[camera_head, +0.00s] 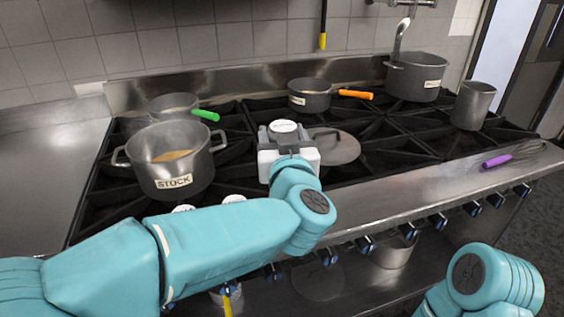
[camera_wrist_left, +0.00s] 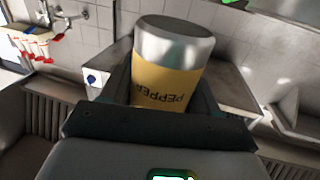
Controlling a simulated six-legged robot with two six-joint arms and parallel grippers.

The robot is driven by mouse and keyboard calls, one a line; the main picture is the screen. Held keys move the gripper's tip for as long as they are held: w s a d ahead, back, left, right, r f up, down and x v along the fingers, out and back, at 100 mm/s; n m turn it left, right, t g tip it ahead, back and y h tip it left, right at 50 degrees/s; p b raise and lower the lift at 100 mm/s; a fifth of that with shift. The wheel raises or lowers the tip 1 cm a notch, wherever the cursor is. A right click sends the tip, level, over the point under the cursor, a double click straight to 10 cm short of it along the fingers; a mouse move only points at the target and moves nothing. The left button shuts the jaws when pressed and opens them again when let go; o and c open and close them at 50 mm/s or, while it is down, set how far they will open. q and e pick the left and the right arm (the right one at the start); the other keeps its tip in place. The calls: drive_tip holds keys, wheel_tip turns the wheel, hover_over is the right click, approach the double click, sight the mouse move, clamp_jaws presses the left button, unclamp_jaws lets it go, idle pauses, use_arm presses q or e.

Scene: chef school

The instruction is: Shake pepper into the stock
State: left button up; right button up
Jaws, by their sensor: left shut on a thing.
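The stock pot (camera_head: 172,160) is a grey metal pot labelled STOCK, with brownish liquid in it. It stands on the stove at the left in the head view. My left gripper (camera_head: 286,137) is over the stove to the right of the pot, apart from it. It is shut on the pepper shaker (camera_wrist_left: 172,75), which has a yellow body, a PEPPER label and a metal end. In the head view only the shaker's round pale top (camera_head: 284,127) shows above the jaws. My right arm shows at the lower right; its gripper is out of view.
A pan with a green handle (camera_head: 205,115) stands behind the stock pot. A pan with an orange handle (camera_head: 310,95), a lid (camera_head: 336,147) and a large pot (camera_head: 418,78) are farther right. A whisk (camera_head: 515,153) lies on the front ledge. Two pale round tops (camera_head: 233,198) show behind my arm.

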sight(282, 122)
use_arm(q)
wheel_tip(282, 122, up, 5)
drive_tip(key=shift+f+p, duration=0.2)
drive_tip(key=shift+p, duration=0.35)
wheel_tip(282, 122, up, 5)
drive_tip(key=p, duration=0.5)
drive_tip(key=shift+r+p, duration=0.2)
drive_tip(key=shift+p, duration=0.15)
drive_tip(key=shift+f, duration=0.2)
